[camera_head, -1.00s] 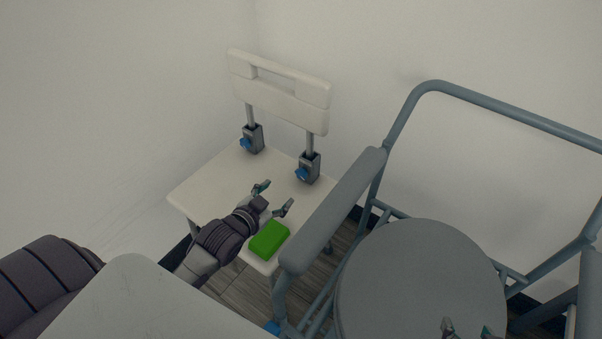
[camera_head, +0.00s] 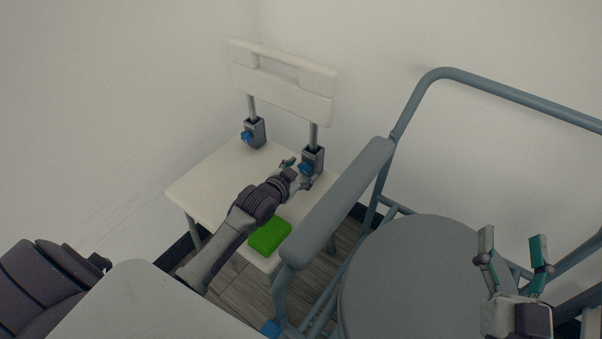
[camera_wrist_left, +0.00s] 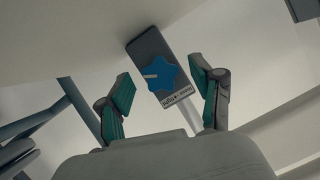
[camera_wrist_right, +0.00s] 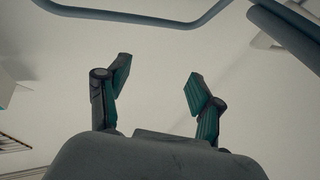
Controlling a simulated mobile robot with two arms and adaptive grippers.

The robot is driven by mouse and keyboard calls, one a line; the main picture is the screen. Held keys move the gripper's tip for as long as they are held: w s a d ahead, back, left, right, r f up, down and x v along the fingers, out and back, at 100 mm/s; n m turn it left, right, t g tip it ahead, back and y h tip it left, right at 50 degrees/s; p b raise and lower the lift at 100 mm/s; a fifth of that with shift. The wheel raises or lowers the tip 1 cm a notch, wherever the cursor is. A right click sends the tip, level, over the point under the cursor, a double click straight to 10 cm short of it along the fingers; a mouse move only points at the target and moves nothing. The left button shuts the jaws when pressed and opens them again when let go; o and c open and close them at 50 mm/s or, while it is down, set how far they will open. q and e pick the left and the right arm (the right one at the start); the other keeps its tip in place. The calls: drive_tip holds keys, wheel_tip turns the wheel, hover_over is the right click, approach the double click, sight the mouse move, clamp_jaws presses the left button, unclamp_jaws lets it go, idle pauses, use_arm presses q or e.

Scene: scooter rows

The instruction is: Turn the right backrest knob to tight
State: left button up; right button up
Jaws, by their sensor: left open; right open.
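The right backrest knob (camera_head: 305,168) is a blue star-shaped knob on a grey clamp block (camera_head: 314,157) at the foot of the chair's right backrest post. In the left wrist view the knob (camera_wrist_left: 161,75) has a pale pointer mark toward the left, and a printed label sits on the block beside it. My left gripper (camera_head: 297,172) is open at the knob. In the left wrist view its fingers (camera_wrist_left: 165,95) stand on either side of the knob, apart from it. My right gripper (camera_head: 513,246) is open and empty above the grey commode chair; its fingers (camera_wrist_right: 157,90) show in the right wrist view.
The white shower chair seat (camera_head: 215,185) carries a green block (camera_head: 270,236) near its front. A second blue knob (camera_head: 247,137) is on the left post. A grey armrest (camera_head: 340,200) and round grey seat (camera_head: 410,275) stand close at right. Walls are behind.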

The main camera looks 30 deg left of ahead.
use_arm(q)
drive_tip(key=shift+w, duration=0.15)
use_arm(e)
drive_tip(key=shift+s+r, duration=0.1)
drive_tip(key=shift+r, duration=0.25)
use_arm(q)
drive_tip(key=c, duration=1.1)
drive_tip(key=shift+d+m+y+p, duration=0.1)
drive_tip(key=shift+m+y+p, duration=0.3)
drive_tip(key=shift+p, duration=0.65)
drive_tip(key=shift+c, duration=0.2)
drive_tip(key=shift+m+y+p, duration=0.3)
drive_tip(key=shift+m+p, duration=0.2)
drive_tip(key=shift+m, duration=0.2)
drive_tip(key=shift+d+f+m+t+y, duration=0.15)
drive_tip(key=shift+m+t+y, duration=0.15)
drive_tip(key=shift+m, duration=0.5)
drive_tip(key=shift+m+t+y, duration=0.3)
drive_tip(key=shift+m, duration=0.1)
use_arm(e)
wheel_tip(320, 180, down, 11)
drive_tip(key=s+d+g+h, duration=0.1)
drive_tip(key=g+h, duration=0.1)
drive_tip(key=g, duration=0.4)
drive_tip(key=shift+d+r+g, duration=0.15)
drive_tip(key=shift+d+g, duration=0.25)
